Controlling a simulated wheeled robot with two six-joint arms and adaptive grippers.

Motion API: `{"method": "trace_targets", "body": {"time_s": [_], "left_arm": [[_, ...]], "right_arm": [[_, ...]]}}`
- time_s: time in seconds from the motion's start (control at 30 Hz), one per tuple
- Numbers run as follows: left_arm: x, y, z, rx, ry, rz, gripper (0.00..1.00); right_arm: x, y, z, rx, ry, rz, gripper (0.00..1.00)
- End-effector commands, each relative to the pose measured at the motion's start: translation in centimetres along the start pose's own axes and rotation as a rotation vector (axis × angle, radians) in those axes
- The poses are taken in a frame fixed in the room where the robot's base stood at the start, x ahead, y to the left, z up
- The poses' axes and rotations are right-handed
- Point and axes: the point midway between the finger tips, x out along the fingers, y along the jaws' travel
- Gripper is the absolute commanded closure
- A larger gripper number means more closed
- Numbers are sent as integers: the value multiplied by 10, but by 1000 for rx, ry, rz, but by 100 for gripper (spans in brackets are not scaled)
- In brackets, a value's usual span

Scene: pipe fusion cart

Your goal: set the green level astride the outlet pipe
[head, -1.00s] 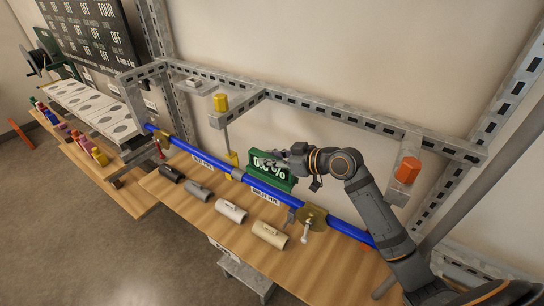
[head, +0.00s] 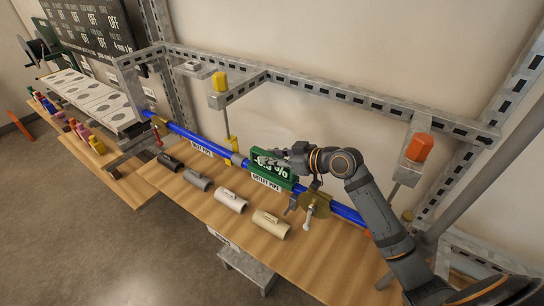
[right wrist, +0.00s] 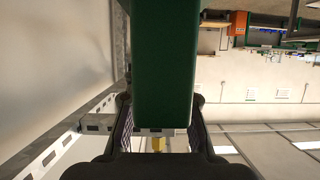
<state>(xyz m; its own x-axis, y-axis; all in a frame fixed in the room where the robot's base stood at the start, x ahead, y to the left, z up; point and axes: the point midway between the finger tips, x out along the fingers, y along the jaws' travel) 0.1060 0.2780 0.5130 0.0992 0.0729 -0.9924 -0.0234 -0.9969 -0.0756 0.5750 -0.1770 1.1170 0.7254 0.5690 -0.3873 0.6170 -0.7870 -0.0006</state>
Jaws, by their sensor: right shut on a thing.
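The green level (head: 287,181) is upright at the outlet pipe, with its white readout partly hidden by my right gripper. My right gripper (head: 268,160) is shut on the level from the right. In the right wrist view the level (right wrist: 165,60) is a long green block between the two fingers (right wrist: 160,128). The blue outlet pipe (head: 346,212) runs behind or under the level, whose lower part covers a stretch of it. I cannot tell whether the level's base touches the pipe. The OUTLET PIPE label (head: 267,184) is just below. My left gripper is not in view.
The blue inlet pipe (head: 192,136) continues to the left. A brass-coloured clamp (head: 316,206) stands right of the level. Several pipe sleeves, such as the beige one (head: 271,225), lie on the wooden bench (head: 180,205). A slotted metal frame (head: 330,90) spans behind and above.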

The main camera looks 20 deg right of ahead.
Motion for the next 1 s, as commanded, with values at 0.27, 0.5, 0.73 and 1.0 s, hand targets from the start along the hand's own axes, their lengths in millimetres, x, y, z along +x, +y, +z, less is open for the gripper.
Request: {"method": "trace_targets", "body": {"time_s": [0.27, 0.5, 0.73, 1.0], "left_arm": [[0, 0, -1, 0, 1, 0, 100], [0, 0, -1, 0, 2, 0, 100], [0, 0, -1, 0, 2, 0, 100], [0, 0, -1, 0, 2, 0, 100]], "right_arm": [[0, 0, -1, 0, 1, 0, 100], [0, 0, -1, 0, 1, 0, 74], [0, 0, -1, 0, 1, 0, 50], [0, 0, 0, 0, -1, 0, 50]]}}
